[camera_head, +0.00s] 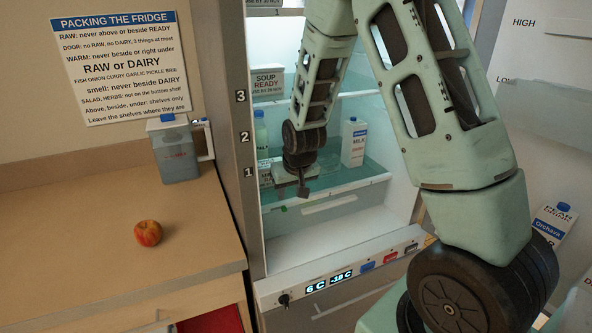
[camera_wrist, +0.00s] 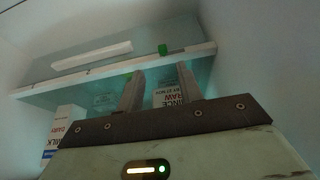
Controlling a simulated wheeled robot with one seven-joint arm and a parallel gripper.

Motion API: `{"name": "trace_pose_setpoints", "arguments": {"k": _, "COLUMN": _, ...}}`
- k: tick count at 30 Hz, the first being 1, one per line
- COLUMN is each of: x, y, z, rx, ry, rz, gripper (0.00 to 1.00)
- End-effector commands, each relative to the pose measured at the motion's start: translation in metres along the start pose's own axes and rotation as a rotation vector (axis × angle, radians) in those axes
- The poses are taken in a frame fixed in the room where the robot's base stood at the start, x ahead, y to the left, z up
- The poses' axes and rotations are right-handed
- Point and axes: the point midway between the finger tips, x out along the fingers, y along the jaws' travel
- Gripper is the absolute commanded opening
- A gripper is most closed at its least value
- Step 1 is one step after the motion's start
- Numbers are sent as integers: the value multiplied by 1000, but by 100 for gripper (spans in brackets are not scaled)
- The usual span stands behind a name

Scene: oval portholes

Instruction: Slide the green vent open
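The green vent tab (camera_head: 283,209) is a small green piece at the left of the fridge's lower front area, below the shelf edge. In the wrist view the green tab (camera_wrist: 163,49) sits on a dark strip along the pale ledge, beyond my fingertips. My gripper (camera_head: 304,192) is inside the fridge, just right of and above the tab in the head view. In the wrist view my gripper (camera_wrist: 160,67) has its two fingers apart with nothing held between them. The fingers appear apart from the tab.
A milk carton (camera_head: 354,142) stands on the glass shelf to the right of my gripper. A bottle (camera_head: 260,131) stands at left. A mince box (camera_wrist: 172,97) shows behind the fingers. A white strip (camera_head: 329,204) lies right of the tab.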

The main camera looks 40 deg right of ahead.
Motion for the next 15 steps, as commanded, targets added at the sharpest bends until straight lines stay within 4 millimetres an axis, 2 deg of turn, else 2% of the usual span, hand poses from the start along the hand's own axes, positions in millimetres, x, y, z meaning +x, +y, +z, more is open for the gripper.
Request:
{"name": "trace_pose_setpoints", "arguments": {"k": 9, "x": -64, "y": -1, "z": -1, "rx": -1, "ry": 5, "rz": -1, "gripper": 36}}
{"name": "trace_pose_setpoints", "arguments": {"k": 15, "x": -92, "y": 0, "z": -1, "rx": -1, "ry": 3, "rz": -1, "gripper": 36}}
